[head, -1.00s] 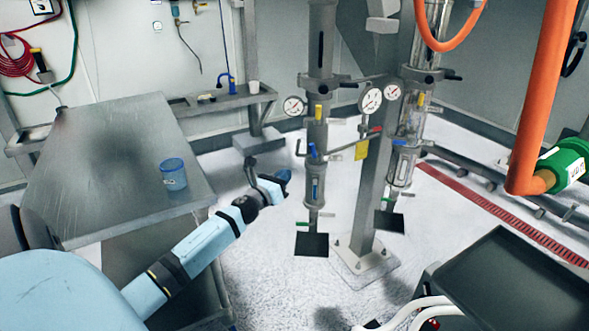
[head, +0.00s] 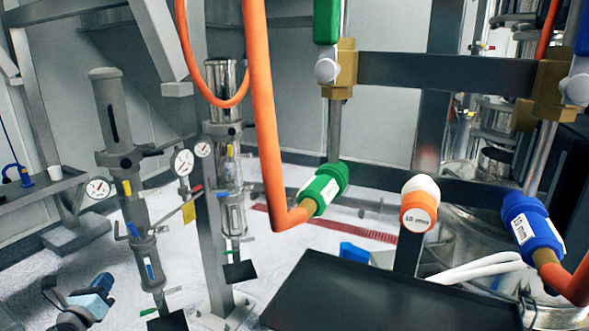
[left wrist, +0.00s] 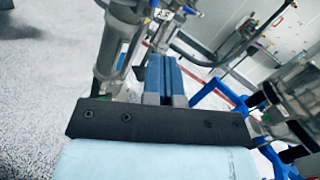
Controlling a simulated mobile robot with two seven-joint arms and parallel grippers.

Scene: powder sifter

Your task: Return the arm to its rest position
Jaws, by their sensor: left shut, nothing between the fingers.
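My left gripper (head: 103,283) shows at the lower left of the head view, over the pale floor. Its blue fingers are shut together with nothing between them. In the left wrist view the closed blue fingers (left wrist: 165,78) stand beyond the dark wrist plate, with a grey column (left wrist: 115,45) just to their left. Whether they touch it cannot be told. Most of my left arm is outside the head view. My right gripper is not in view.
Grey columns with gauges (head: 125,130) stand to the right of and behind the gripper. A black tray (head: 385,300) fills the bottom middle. An orange pipe (head: 263,130) with a green fitting (head: 323,188) hangs above it. Bare floor (head: 40,270) surrounds the gripper.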

